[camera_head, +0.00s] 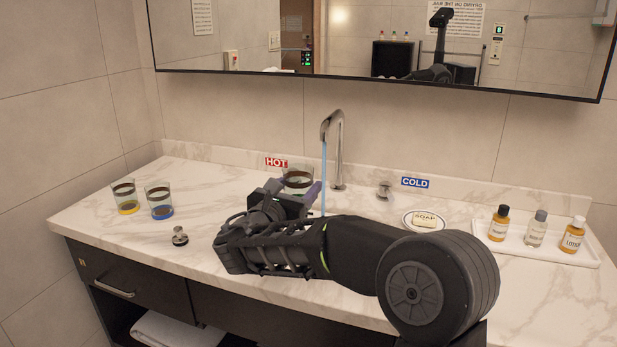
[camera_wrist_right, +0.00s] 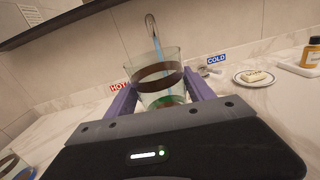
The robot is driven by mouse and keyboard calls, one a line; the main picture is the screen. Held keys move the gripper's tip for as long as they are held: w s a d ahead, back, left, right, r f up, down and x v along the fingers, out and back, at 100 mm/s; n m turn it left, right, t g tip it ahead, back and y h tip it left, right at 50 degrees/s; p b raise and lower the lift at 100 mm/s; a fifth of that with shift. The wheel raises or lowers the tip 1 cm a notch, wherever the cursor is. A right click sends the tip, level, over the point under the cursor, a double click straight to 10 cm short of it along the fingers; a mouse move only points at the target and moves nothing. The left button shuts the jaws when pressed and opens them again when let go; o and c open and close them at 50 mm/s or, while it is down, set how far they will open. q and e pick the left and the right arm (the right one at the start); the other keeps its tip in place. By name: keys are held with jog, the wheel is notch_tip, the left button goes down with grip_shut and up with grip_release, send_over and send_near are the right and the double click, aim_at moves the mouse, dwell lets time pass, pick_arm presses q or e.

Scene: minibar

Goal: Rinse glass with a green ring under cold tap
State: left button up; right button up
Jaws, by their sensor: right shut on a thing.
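The glass with a green ring (camera_wrist_right: 155,78) has a brown band and a green base. My right gripper (camera_wrist_right: 150,95) is shut on it, with a purple finger on each side. In the head view the right gripper (camera_head: 297,194) hides the lower part of the glass (camera_head: 298,178). The curved metal tap (camera_head: 335,140) runs a thin blue stream (camera_head: 323,180). In the head view the stream falls just right of the glass; in the wrist view it shows behind or through it. A red HOT label (camera_head: 276,162) and a blue COLD label (camera_head: 415,182) mark the sides. My left gripper is out of view.
Glasses with a yellow ring (camera_head: 125,197) and a blue ring (camera_head: 159,201) stand at the left. A small metal knob (camera_head: 180,236) is nearer the front; another (camera_head: 384,190) is by COLD. A soap dish (camera_head: 408,220) and a bottle tray (camera_head: 500,245) are at the right.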

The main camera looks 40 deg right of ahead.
jog(key=shift+r, duration=0.1)
jog(key=shift+a, duration=0.15)
jog(key=shift+d, duration=0.2)
jog(key=f+p+x, duration=0.1)
jog(key=f+x, duration=0.1)
jog(key=x, duration=1.4)
jog(key=shift+w+d+f+p, duration=0.25)
jog(key=shift+w+d+p, duration=0.05)
jog(key=shift+p, duration=0.05)
dwell(2.0)
jog(key=b+v, duration=0.3)
jog(key=v, duration=0.7)
